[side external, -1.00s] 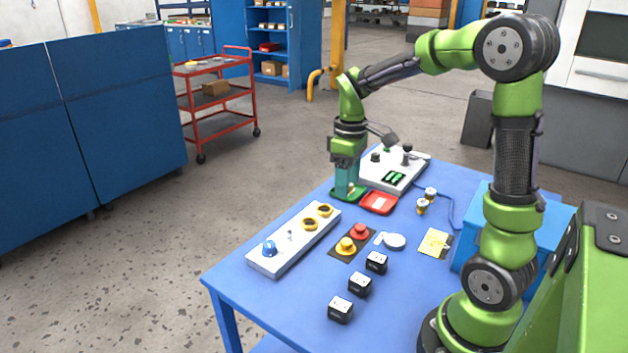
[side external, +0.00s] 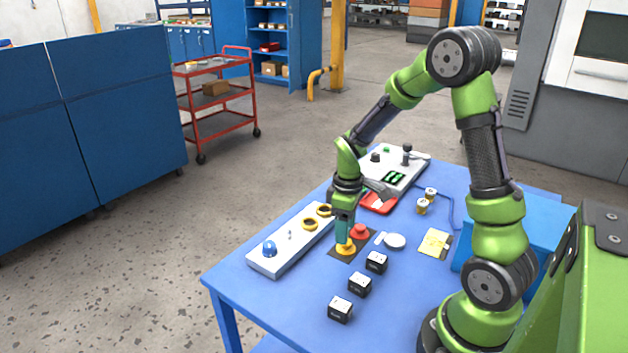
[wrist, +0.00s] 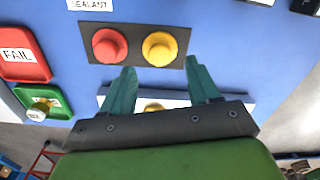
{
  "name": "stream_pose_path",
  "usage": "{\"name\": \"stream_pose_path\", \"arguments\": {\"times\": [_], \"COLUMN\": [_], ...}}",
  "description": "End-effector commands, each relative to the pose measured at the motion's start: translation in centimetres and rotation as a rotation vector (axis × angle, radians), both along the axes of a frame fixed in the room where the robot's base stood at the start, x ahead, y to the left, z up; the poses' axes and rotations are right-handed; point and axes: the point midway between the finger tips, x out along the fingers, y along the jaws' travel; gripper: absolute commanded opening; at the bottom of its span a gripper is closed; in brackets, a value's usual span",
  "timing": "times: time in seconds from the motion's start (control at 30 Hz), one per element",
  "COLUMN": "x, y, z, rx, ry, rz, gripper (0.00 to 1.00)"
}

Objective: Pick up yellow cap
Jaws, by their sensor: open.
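The yellow cap (side external: 346,248) sits on a dark plate (side external: 334,251) on the blue table, beside a red cap (side external: 360,231). In the wrist view the yellow cap (wrist: 159,49) is just beyond the fingertips, roughly centred between them, with the red cap (wrist: 110,45) to its left. My gripper (side external: 345,240) points down at the yellow cap and partly covers it in the side view. In the wrist view my gripper (wrist: 161,67) has its two teal fingers apart with nothing held. I cannot tell whether the fingers touch the cap.
A white panel (side external: 281,257) with yellow rings and a blue knob lies left of the caps. Several black blocks (side external: 360,284) stand in front. A red FAIL tray (wrist: 24,55) and a green tray (wrist: 42,103) are nearby.

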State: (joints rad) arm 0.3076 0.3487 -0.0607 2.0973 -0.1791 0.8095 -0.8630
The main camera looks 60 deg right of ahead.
Motion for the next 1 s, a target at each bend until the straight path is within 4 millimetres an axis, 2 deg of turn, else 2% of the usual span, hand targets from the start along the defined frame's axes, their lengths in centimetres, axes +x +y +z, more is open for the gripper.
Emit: {"name": "stream_pose_path", "arguments": {"times": [0.1,0.23,0.53,0.9,1.0], "x": [-0.3,-0.2,-0.2,-0.1,-0.1], "y": [0.1,0.0,0.0,0.0,0.0], "z": [-2.0,-3.5,-3.9,-3.9,-3.9], "rx": [0.002,0.001,0.000,0.000,0.000], "ry": [0.005,0.003,0.000,0.000,0.000], "rz": [0.000,-0.001,-0.001,-0.001,0.000], "gripper": [0.61,0.61,0.59,0.02,0.01]}}
